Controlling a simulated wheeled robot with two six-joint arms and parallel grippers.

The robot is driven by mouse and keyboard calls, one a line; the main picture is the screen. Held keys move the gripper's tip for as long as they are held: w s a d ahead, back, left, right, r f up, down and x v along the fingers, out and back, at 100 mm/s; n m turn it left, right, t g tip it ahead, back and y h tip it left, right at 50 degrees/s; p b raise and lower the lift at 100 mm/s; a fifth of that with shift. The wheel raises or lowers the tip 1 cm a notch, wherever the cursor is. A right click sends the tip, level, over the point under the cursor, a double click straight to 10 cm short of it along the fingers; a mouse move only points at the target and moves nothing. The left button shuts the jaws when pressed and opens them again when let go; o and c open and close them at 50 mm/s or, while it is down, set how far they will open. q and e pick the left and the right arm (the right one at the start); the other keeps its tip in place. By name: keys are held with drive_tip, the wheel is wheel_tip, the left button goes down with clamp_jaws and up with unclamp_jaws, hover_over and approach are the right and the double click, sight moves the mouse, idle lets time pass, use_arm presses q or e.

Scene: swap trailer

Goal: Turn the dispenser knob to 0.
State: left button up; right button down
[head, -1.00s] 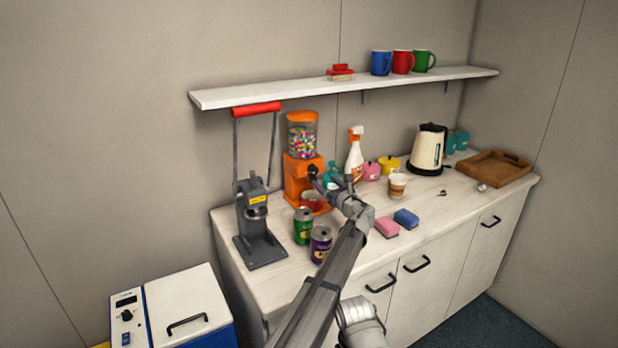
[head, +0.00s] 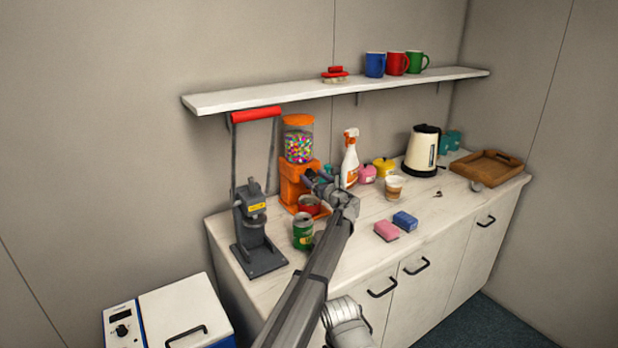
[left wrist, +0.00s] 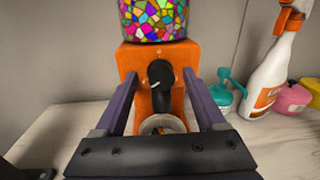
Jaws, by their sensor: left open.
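The orange dispenser (head: 290,190) stands on the counter, with a clear globe of coloured sweets (head: 298,146) on top. In the left wrist view its black knob (left wrist: 160,74) faces the camera on the orange front (left wrist: 130,62). A short white mark on the knob points left and slightly down; I cannot read any numbers around it. My left gripper (head: 313,180) is in front of the dispenser. In the left wrist view its two fingers (left wrist: 160,88) are spread on either side of the knob, with visible gaps, holding nothing. My right gripper is not in view.
A grey press (head: 255,225) with a red handle stands left of the dispenser, and a green can (head: 303,230) in front. A spray bottle (head: 350,158) and a pink jar (head: 367,173) stand to the right. A shelf (head: 300,94) runs above.

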use_arm(q)
drive_tip(key=shift+d, duration=0.1)
clamp_jaws()
idle(0.4)
